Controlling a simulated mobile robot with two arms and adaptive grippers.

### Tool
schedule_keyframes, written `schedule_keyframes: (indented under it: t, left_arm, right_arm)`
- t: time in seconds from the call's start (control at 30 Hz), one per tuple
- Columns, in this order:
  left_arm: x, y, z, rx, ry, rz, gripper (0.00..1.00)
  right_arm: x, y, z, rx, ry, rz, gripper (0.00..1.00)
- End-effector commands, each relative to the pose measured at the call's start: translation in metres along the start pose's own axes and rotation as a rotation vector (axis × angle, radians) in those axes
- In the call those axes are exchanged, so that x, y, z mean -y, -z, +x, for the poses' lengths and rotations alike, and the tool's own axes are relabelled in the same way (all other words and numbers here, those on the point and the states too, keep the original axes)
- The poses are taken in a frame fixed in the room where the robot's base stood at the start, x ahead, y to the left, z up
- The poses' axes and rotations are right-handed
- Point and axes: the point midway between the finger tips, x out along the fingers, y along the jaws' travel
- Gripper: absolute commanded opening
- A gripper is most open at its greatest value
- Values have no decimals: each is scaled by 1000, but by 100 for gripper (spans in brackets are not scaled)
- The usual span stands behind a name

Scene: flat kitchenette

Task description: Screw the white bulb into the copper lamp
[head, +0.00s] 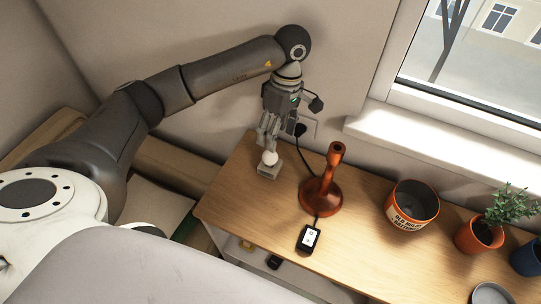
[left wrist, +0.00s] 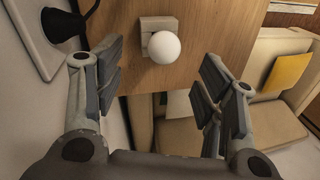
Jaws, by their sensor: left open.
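The white bulb (head: 270,158) stands in a small grey-beige block holder (head: 268,172) near the left end of the wooden table. It also shows in the left wrist view (left wrist: 164,47), beyond the fingertips, with part of the holder (left wrist: 153,22) behind it. My left gripper (head: 268,140) points down just above the bulb. In the left wrist view its fingers (left wrist: 163,85) are spread apart, with nothing between the pads. The copper lamp (head: 324,190) stands upright to the right of the bulb, its round base on the table and its empty socket end at the top. My right gripper is not in view.
A black switch box with a white face (head: 309,238) lies in front of the lamp. A lettered pot (head: 412,205), a potted plant (head: 480,235) and a grey dish (head: 491,294) are at right. A wall socket with a plug (head: 300,129) is behind. The wall and window sill (head: 440,136) border the table.

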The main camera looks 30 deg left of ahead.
Motion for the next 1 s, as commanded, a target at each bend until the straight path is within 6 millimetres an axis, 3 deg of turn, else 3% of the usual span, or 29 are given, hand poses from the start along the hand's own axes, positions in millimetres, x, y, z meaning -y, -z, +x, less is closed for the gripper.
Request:
schedule_keyframes:
  t: [0.13,0.3,0.67,1.0]
  left_arm:
    - [2,0,22,1,4,1,64]
    - [1,0,33,1,0,1,64]
    - [2,0,38,1,2,1,64]
    - [7,3,79,1,3,1,64]
  right_arm:
    - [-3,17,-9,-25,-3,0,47]
    - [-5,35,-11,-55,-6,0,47]
    - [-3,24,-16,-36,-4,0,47]
    - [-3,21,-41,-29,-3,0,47]
